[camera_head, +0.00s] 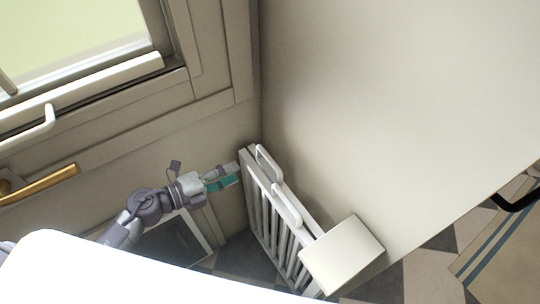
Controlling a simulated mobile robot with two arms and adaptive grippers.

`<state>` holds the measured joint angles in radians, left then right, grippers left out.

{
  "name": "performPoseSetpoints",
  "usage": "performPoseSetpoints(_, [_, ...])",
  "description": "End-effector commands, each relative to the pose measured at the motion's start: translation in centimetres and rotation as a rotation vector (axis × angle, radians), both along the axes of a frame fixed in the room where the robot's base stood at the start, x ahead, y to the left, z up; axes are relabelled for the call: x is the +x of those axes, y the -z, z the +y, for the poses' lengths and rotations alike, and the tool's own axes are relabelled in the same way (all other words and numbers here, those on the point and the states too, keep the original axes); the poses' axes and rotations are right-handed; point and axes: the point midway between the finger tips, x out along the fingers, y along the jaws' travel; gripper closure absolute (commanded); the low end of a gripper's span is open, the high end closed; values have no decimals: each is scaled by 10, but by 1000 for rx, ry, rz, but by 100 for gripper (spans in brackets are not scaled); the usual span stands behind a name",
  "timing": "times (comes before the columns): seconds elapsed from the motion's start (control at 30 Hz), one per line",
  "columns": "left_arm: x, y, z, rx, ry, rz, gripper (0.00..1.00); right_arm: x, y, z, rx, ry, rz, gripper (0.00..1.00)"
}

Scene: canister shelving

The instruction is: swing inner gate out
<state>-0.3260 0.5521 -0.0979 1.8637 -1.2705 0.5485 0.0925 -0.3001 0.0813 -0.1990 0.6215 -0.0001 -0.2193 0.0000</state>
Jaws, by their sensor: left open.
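The white barred gate (276,225) stands beside the tall pale wall or panel, in the lower middle of the head view. It has two white loop handles, one near its far end (267,163) and one nearer the middle (286,204). My left gripper (236,174) is open at the far end of the gate, just left of its top corner. Whether it touches the gate I cannot tell. The lower part of the gate is hidden by a white surface in front. My right gripper is not in view.
A pale square board (342,255) sits at the near end of the gate. A window (75,35) with a white handle fills the upper left, with a brass lever (45,184) below it. The tall pale panel (390,100) closes off the right. Checkered floor (440,262) shows at lower right.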

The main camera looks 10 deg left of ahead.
Motion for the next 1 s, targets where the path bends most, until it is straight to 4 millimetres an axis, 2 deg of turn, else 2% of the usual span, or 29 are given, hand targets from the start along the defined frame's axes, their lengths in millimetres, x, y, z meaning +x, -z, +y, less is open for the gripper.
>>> performPoseSetpoints(0.17, [26,4,-24,-5,-4,-3,59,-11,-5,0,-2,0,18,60])
performPoseSetpoints(0.53, [75,20,-74,-6,-4,0,59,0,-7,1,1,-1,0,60])
performPoseSetpoints(0.7, [86,23,-84,-4,-4,0,59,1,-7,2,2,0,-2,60])
performPoseSetpoints(1.0, [88,24,-87,-3,-4,2,59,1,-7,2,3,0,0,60])
